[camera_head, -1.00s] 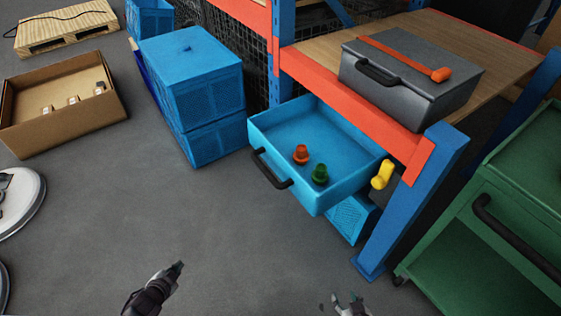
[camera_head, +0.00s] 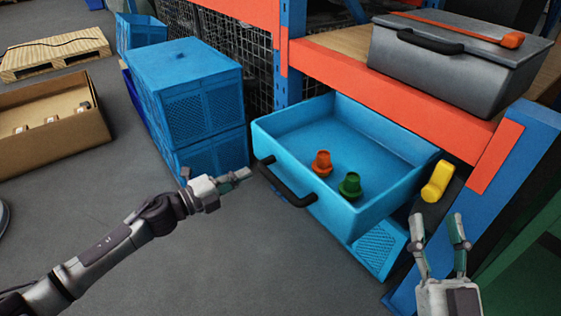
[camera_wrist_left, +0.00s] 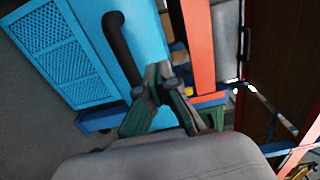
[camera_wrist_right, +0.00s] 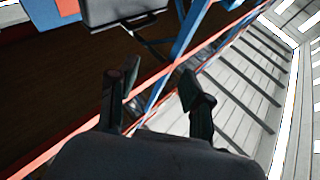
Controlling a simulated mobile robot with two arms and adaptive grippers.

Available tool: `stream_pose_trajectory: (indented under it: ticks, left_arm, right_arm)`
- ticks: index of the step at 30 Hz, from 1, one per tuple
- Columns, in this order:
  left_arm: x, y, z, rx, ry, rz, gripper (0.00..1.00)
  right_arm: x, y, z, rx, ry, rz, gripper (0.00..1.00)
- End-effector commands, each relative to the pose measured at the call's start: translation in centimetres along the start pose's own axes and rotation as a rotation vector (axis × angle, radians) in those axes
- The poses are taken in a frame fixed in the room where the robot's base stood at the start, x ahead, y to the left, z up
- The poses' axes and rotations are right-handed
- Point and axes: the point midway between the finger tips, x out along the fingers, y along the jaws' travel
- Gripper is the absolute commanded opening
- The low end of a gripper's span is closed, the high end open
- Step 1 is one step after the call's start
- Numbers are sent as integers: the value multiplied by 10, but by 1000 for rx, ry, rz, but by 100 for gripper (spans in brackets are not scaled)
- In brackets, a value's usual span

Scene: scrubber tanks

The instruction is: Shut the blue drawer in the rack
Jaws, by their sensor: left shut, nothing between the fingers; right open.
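The blue drawer (camera_head: 345,205) juts out of the rack below the orange beam, with a black handle (camera_head: 287,184) on its front. An orange-red plug (camera_head: 322,163) and a green plug (camera_head: 350,186) stand inside it. My left gripper (camera_head: 245,175) is shut and empty, just left of the handle in the head view; I cannot tell whether it touches. The handle (camera_wrist_left: 122,48) also shows in the left wrist view, close beyond the left fingertips (camera_wrist_left: 160,72). My right gripper (camera_head: 439,222) is open and empty, near the rack's blue post, below the yellow part (camera_head: 438,182).
The rack's blue post (camera_head: 505,190) and orange beam (camera_head: 395,95) bound the drawer at the right and above. A grey case (camera_head: 455,55) sits on the shelf. Blue crates (camera_head: 190,95) are stacked left of the drawer. Floor in front is clear.

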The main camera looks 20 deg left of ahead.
Motion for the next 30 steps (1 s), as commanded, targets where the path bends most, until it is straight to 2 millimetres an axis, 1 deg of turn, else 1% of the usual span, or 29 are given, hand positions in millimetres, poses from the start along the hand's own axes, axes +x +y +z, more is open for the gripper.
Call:
stream_pose_trajectory:
  ticks: [1,9,12,15,21,30]
  left_arm:
    - [12,-1,0,0,0,-6,0]
    - [69,-1,1,-1,-1,-5,0]
    - [86,0,1,-1,-2,-4,0]
    - [99,1,1,-2,-3,-2,0]
    - [111,1,1,-4,-2,-1,0]
    - [111,1,1,-4,-2,0,0]
  right_arm:
    - [0,-1,-3,1,24,-1,50]
    - [-3,-4,-26,7,171,-7,50]
    - [-6,-5,-37,10,238,-10,50]
    - [-8,-6,-46,13,298,-12,50]
    - [-12,-7,-57,16,358,-15,50]
    - [-12,-7,-58,16,363,-15,50]
